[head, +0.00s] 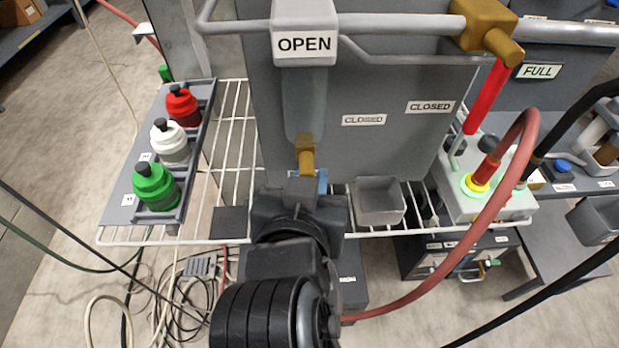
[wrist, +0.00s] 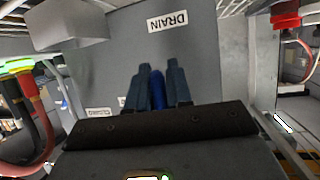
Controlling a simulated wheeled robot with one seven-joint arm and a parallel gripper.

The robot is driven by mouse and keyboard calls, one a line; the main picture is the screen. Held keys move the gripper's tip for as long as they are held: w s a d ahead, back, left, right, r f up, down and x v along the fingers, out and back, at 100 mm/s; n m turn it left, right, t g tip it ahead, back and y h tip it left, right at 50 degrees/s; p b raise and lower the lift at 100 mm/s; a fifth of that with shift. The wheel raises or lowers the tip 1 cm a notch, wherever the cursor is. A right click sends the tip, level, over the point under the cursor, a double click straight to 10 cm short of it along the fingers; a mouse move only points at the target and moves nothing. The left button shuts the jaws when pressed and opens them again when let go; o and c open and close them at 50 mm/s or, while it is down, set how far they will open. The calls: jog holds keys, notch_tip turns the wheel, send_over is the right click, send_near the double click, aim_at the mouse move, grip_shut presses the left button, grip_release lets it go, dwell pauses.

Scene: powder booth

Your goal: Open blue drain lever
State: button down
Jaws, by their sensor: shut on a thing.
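The blue drain lever (wrist: 158,90) shows in the wrist view as a blue strip between the two fingers of my gripper (wrist: 161,78), which is shut on it. In the head view my gripper (head: 306,186) is just below a brass valve (head: 306,155) under a translucent vertical tube. A small blue bit of the lever (head: 322,180) shows beside the gripper there; the rest is hidden.
A grey tray (head: 379,203) stands right of my gripper on the white wire shelf (head: 230,150). A rack holds red (head: 183,107), white (head: 170,142) and green (head: 155,187) bottles at left. A red hose (head: 490,215) curves at right. Signs read OPEN (head: 304,44), CLOSED (head: 431,107) and FULL (head: 538,71).

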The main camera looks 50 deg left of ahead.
jog(key=c, duration=1.1)
grip_release()
jog(key=shift+b+v, duration=0.4)
jog(key=shift+v, duration=3.55)
